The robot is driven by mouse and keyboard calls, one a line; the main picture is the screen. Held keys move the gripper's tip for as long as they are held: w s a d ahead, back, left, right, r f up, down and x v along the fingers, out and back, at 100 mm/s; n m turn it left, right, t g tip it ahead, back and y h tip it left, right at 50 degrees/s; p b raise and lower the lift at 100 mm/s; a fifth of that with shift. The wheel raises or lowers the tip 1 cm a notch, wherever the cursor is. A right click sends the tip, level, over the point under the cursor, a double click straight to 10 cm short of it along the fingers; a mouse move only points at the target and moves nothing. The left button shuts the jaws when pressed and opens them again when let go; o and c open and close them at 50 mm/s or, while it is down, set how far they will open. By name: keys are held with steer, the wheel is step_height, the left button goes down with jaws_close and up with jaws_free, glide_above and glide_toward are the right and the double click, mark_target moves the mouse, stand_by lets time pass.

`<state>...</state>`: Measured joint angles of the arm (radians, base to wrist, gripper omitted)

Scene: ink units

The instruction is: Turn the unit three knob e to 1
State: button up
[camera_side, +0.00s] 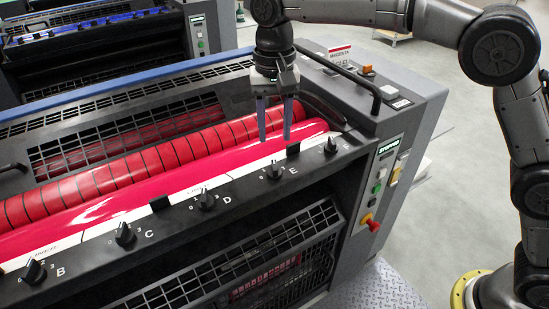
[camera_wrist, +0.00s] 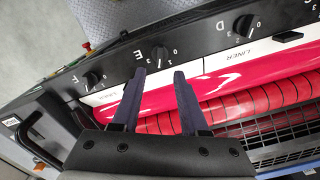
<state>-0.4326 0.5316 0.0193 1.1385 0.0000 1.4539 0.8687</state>
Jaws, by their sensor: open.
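The unit three knob E (camera_side: 274,170) is a small black knob on the dark rail, with a white letter E beside it and small white digits around it. Knob E also shows in the wrist view (camera_wrist: 160,57), just beyond the fingertips. Its pointer setting is too small to read surely. My gripper (camera_side: 275,139) points down above the red roller, just behind knob E in the side view. In the wrist view my gripper (camera_wrist: 160,73) is open, its two dark fingers apart with nothing between them. The fingers appear apart from the knob.
Knob D (camera_side: 207,199) and knob F (camera_side: 331,146) flank knob E on the same rail. A red ink roller (camera_side: 150,178) runs behind the rail. A black handle (camera_side: 357,85) and a control panel (camera_side: 381,180) stand to the right. Open air surrounds the fingers.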

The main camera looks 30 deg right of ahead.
mark_target(274, 165)
step_height(274, 165, down, 8)
stand_by(0.4)
jaws_close()
